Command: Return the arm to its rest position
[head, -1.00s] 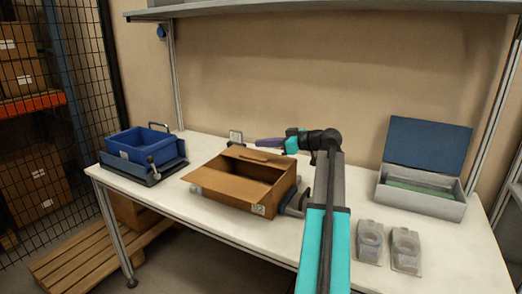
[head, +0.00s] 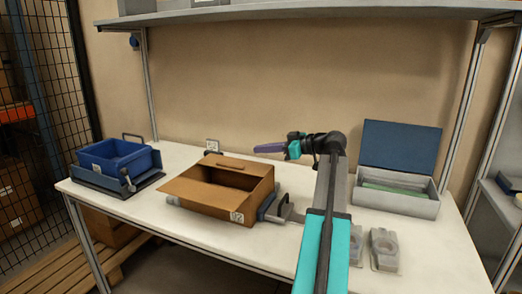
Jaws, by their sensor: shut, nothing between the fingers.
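My gripper (head: 270,148) is at the end of my teal and grey arm, above the back of the table. It points left and is shut with nothing in it. It is apart from the open cardboard box (head: 203,196), which stands below and to the left of it on the white table (head: 262,248). My arm reaches up from the bottom of the head view and bends left at its top.
A blue bin (head: 118,158) sits in a holder at the table's left. A grey case with its blue lid raised (head: 400,148) stands at the right. Two clear packs (head: 385,250) lie before it. A shelf (head: 320,14) spans above.

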